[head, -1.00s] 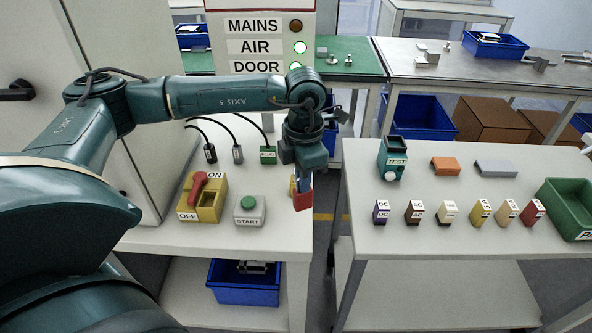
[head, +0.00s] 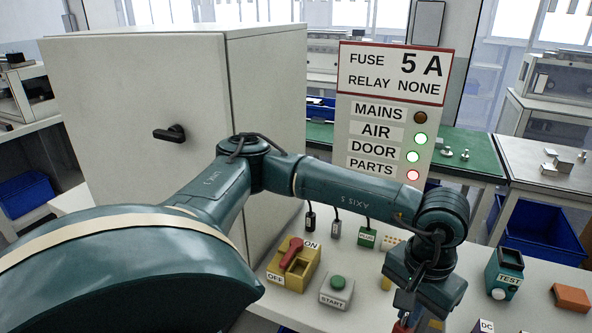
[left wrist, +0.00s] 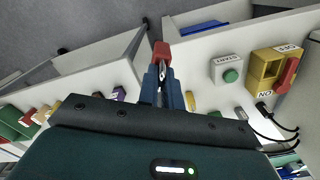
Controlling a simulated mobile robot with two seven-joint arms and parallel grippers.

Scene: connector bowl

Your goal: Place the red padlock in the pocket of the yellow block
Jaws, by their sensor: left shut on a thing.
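The yellow block (head: 273,281) sits on the left bench, marked ON and OFF, with a red lever and an open square pocket beside it. It also shows in the left wrist view (left wrist: 259,72). My left gripper (head: 405,312) is right of the block, near the bench's right edge. It is shut on the red padlock (left wrist: 161,50), whose red body shows beyond the fingertips in the left wrist view. In the head view the padlock (head: 401,328) is mostly cut off by the bottom edge. My right gripper is out of view.
A START button box (head: 337,292) stands between block and gripper. Plugs on black cables, one green (head: 366,238), stand behind. A status panel (head: 388,120) shows PARTS lit red. A grey cabinet (head: 270,120) rises at left. A TEST device (head: 505,272) stands on the right bench.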

